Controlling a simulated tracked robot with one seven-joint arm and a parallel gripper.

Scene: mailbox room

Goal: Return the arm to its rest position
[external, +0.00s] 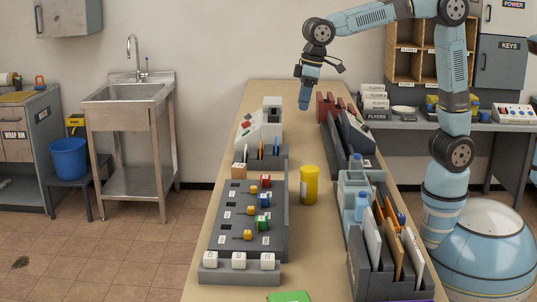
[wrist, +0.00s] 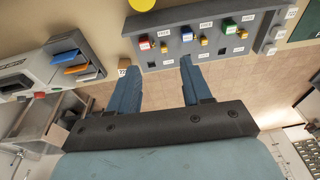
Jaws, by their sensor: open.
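My gripper (external: 304,100) hangs from the bent arm above the far half of the long wooden table (external: 262,92), pointing down. In the wrist view my gripper (wrist: 160,85) shows two blue fingers set well apart, with nothing between them. Beyond the fingertips in that view is the grey key panel (wrist: 205,62) with coloured blocks and small keys. The same key panel (external: 272,230) stands on the near left of the table in the external view, away from my gripper.
A yellow canister (external: 309,186) stands mid-table. Racks of folders and envelopes (external: 388,245) line the right side. A grey-white device (external: 262,128) and a small rack with cards (external: 266,152) stand at the left. A sink (external: 128,92) is beyond the table's left. Air around my gripper looks clear.

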